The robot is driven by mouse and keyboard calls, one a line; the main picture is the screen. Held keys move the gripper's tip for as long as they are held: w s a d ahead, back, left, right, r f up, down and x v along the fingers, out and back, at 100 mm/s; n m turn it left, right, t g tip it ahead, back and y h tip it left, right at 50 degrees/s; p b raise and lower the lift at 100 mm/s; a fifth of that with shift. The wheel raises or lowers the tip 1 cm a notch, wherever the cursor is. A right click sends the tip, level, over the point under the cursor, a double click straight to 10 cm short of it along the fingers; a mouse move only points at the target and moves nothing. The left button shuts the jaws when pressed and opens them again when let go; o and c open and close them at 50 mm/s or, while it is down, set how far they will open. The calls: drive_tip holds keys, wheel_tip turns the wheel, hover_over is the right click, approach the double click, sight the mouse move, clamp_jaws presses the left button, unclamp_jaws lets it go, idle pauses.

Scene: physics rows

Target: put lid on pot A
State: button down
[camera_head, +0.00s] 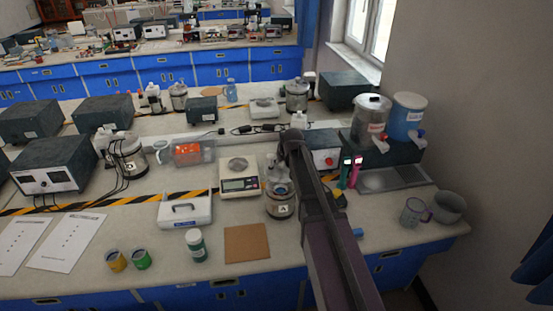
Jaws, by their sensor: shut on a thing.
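Pot A (281,208), a small metal and glass pot with a white label marked A, stands upright on the near bench, right of the scale. Its top shows a dark, bluish round surface. My gripper (277,174) is directly above pot A, pointing down, and is shut on the lid. The lid is small, grey and hard to make out between the fingers and the pot's top. I cannot tell whether the lid touches the rim. My dark arm comes in from the lower right and covers what lies right of the pot.
A scale (239,178) stands close left of pot A, and a brown board (247,244) lies in front. A white case (185,211) and green-labelled bottle (195,246) are further left. Pot B (129,157) has cables. Dispensers (371,118) stand back right; a mug (412,213) is right.

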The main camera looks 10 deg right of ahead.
drive_tip(key=shift+w+d, duration=0.15)
drive_tip(key=shift+r, duration=0.1)
drive_tip(key=shift+f+b, duration=0.3)
drive_tip(key=shift+f, duration=0.05)
drive_tip(key=shift+f+b, duration=2.9)
drive_tip(key=shift+f+b, duration=0.45)
idle(0.4)
idle(0.3)
drive_tip(key=shift+c, duration=1.2)
unclamp_jaws()
drive_tip(key=shift+a+r, duration=0.2)
